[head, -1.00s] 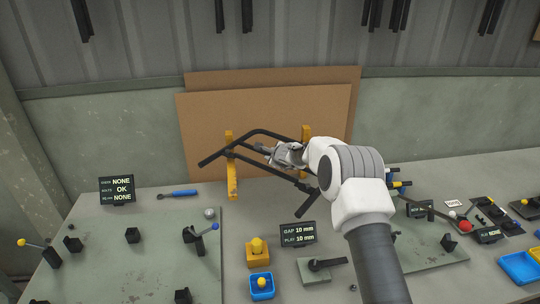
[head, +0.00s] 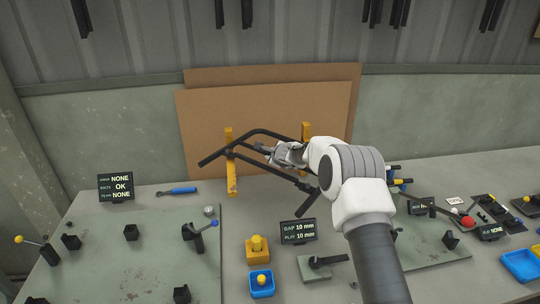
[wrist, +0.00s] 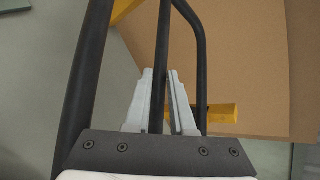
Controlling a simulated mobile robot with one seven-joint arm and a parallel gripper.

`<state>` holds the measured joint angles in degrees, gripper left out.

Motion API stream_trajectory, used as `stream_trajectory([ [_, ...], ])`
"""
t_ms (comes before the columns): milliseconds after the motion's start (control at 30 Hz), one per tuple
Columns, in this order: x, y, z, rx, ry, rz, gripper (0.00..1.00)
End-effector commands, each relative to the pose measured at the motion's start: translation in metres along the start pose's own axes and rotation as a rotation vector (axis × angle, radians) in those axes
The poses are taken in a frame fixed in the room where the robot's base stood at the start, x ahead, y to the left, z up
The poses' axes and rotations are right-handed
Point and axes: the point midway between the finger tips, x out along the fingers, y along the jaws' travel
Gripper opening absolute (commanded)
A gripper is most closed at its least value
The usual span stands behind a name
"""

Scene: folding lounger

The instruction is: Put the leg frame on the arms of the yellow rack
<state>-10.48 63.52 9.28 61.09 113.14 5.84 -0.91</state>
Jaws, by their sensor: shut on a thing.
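The black tubular leg frame (head: 247,160) is at the yellow rack, in front of the brown boards. My gripper (head: 272,152) is shut on one of its tubes; in the wrist view the jaws (wrist: 164,100) close around the middle bar. The yellow rack has a left upright (head: 231,178) and a right upright (head: 306,130). In the head view the frame overlaps both uprights; I cannot tell whether it rests on the arms. A yellow arm (wrist: 222,113) shows behind a tube in the wrist view. My arm hides the frame's right part and the rack's lower right.
Brown boards (head: 270,88) lean against the wall behind the rack. A blue-handled tool (head: 178,191) lies left of it. A gap display (head: 298,231), a yellow block (head: 257,250) and a blue tray (head: 262,285) stand in front. Green plates with clamps lie on both sides.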

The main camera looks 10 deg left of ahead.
Motion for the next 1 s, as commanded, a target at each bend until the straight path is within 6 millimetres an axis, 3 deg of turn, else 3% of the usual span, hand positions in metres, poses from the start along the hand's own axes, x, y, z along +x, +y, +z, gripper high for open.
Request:
stream_trajectory([
  [133, 0.001, -0.001, 0.001, -0.002, -0.003, -0.005, 0.00],
  [167, 0.001, -0.001, 0.001, -0.002, -0.003, -0.005, 0.24],
  [300, 0.000, -0.001, 0.000, -0.001, -0.002, -0.003, 0.49],
  [367, 0.001, 0.000, 0.000, -0.001, -0.002, -0.002, 0.57],
  [767, -0.001, 0.004, -0.002, -0.001, 0.001, 0.003, 0.57],
  [1000, -0.020, 0.005, -0.002, -0.004, -0.001, 0.000, 0.57],
])
